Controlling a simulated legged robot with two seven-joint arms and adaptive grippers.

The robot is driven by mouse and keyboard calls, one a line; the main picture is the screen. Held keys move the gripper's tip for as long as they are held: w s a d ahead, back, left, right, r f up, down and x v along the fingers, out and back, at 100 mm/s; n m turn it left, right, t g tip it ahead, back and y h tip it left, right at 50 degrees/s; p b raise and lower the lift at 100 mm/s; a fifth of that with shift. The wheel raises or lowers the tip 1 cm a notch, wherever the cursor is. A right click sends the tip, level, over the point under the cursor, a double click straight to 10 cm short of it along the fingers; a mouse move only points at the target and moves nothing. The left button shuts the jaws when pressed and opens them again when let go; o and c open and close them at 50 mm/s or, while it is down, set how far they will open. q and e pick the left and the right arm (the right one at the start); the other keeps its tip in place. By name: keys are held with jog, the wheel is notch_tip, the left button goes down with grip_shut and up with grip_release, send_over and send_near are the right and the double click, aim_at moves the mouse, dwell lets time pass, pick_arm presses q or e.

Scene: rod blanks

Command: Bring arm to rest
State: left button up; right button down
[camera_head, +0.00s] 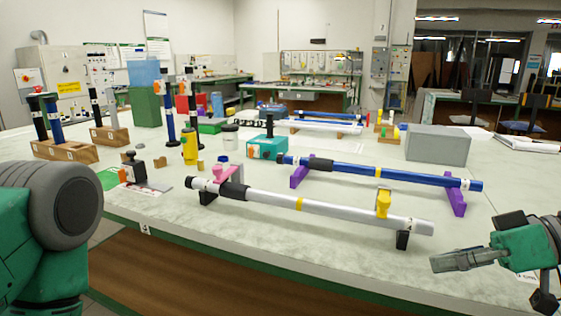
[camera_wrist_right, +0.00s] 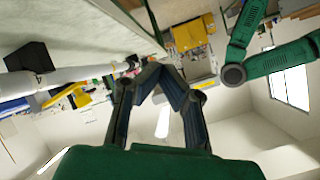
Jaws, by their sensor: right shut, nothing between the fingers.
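My right gripper (camera_head: 440,264) is at the lower right in the head view, over the table's front right part, its fingers together and empty. In the right wrist view its fingertips (camera_wrist_right: 158,72) meet with nothing between them. My left arm shows only as a large green and grey link at the left edge of the head view; its gripper is out of sight. A silver rod (camera_head: 335,211) with a black sleeve lies across black supports, to the left of my right gripper and apart from it. A blue rod (camera_head: 390,175) lies behind it on purple supports.
The pale table (camera_head: 300,262) is clear along its front edge. A grey box (camera_head: 438,146) stands behind the blue rod. A teal box (camera_head: 266,148), a yellow bottle (camera_head: 190,148) and wooden blocks holding upright rods (camera_head: 65,150) stand to the left.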

jog(key=s+a+f+m+g+h+p, duration=0.1)
jog(key=s+a+f+m+h, duration=0.15)
jog(key=f, duration=0.75)
jog(key=s+a+f+m+g+h+p, duration=0.1)
jog(key=s+f+m+g+h+p, duration=0.2)
jog(key=f, duration=0.7)
jog(key=s+d+f+h+p, duration=0.1)
jog(key=s+d+f+h, duration=0.2)
jog(key=s+f, duration=0.2)
jog(key=s+d+f+m+h, duration=0.1)
jog(key=s+d+f+h, duration=0.2)
jog(key=s+f, duration=0.3)
jog(key=s+d, duration=0.1)
jog(key=s, duration=0.3)
jog(key=shift+h+p, duration=0.35)
jog(key=shift+p, duration=0.05)
jog(key=shift+d, duration=0.1)
